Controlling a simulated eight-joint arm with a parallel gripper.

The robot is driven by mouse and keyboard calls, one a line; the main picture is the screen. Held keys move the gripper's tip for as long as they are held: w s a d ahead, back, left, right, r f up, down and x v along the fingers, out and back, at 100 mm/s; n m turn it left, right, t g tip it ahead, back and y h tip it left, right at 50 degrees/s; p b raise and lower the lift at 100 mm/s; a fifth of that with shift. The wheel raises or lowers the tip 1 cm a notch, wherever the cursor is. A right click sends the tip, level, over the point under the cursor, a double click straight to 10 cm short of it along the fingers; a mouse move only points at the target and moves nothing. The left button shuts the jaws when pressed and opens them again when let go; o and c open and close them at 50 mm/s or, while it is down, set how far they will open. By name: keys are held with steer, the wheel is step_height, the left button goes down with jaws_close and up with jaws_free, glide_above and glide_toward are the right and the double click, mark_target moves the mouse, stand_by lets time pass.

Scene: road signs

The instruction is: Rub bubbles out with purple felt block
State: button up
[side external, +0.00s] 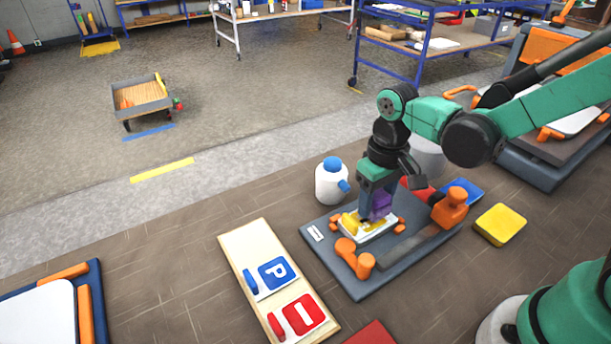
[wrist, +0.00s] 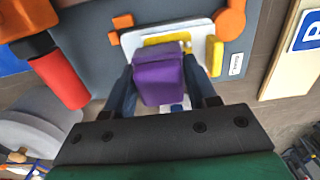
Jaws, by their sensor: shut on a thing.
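My gripper (side external: 374,208) is shut on the purple felt block (side external: 381,203). In the wrist view the block (wrist: 159,78) sits between the two fingers (wrist: 158,88). The block is over a white sign plate (side external: 370,229) with a yellow face, and it covers part of that face; I cannot tell if it touches. The plate (wrist: 190,35) lies on a dark grey work board (side external: 335,262) between orange clamps. A yellow piece (wrist: 215,55) lies at the plate's edge. No bubbles can be made out at this size.
A wooden board (side external: 240,252) with a blue sign (side external: 275,272) and a red sign (side external: 302,314) lies left of the work board. A white bottle (side external: 331,184) stands behind. An orange-handled tool (side external: 450,207) and a red roller (wrist: 62,80) are close by. A yellow sponge (side external: 499,224) lies right.

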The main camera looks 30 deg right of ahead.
steer(key=shift+f, duration=0.6)
stand_by(0.3)
steer(key=shift+s, duration=0.45)
steer(key=shift+w, duration=0.8)
steer(key=shift+s, duration=0.65)
steer(key=shift+w, duration=0.15)
steer(key=shift+r, duration=2.5)
